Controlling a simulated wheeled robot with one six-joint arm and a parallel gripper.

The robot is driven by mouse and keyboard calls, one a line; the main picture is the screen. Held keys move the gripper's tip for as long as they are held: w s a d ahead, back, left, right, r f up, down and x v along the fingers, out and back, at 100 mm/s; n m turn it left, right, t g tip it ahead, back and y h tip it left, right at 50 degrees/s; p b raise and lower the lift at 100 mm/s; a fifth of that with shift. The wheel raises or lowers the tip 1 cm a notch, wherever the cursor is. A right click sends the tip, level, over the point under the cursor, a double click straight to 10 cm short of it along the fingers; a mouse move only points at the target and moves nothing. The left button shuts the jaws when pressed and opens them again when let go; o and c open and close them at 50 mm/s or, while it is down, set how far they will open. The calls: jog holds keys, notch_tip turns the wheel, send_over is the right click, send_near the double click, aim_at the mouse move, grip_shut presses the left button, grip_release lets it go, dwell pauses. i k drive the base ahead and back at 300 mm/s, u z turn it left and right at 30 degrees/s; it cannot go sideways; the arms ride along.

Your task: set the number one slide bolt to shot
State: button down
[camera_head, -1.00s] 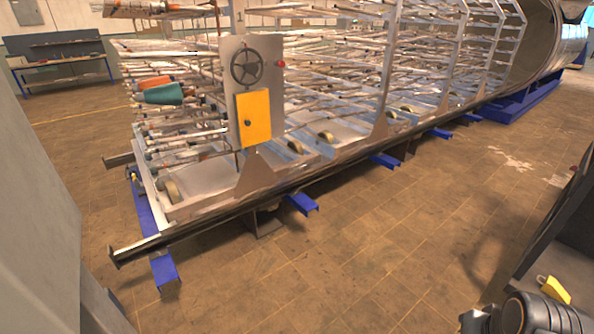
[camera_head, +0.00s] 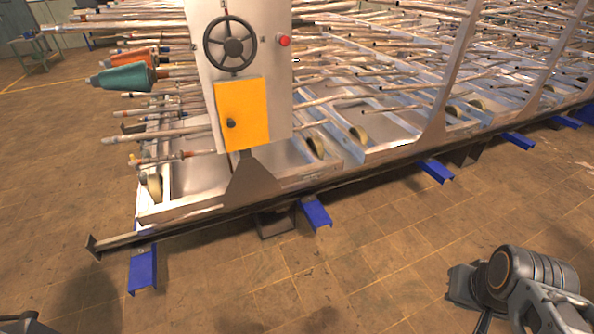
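A grey upright panel (camera_head: 270,95) stands at the near end of the rack, carrying a dark handwheel (camera_head: 230,44), a red button (camera_head: 283,41) and a yellow box (camera_head: 243,112) with a dark knob (camera_head: 231,123). I cannot make out a slide bolt or tell its position; small dark marks by the panel's edges are too small to name. Part of my arm (camera_head: 525,275) shows at the lower right, over the floor and apart from the panel. I cannot see gripper fingers.
The long rack of rods extends to the right behind the panel. A low rail (camera_head: 200,222) with blue supports (camera_head: 143,271) sticks out along its base. A teal cone (camera_head: 127,78) and an orange cone (camera_head: 133,59) protrude at left. The tiled floor in front is clear.

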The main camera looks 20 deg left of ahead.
aim_at(313, 179)
jog(key=u, duration=0.5)
jog(key=i, duration=0.95)
jog(key=u, duration=1.6)
jog(key=i, duration=0.7)
jog(key=u, duration=0.75)
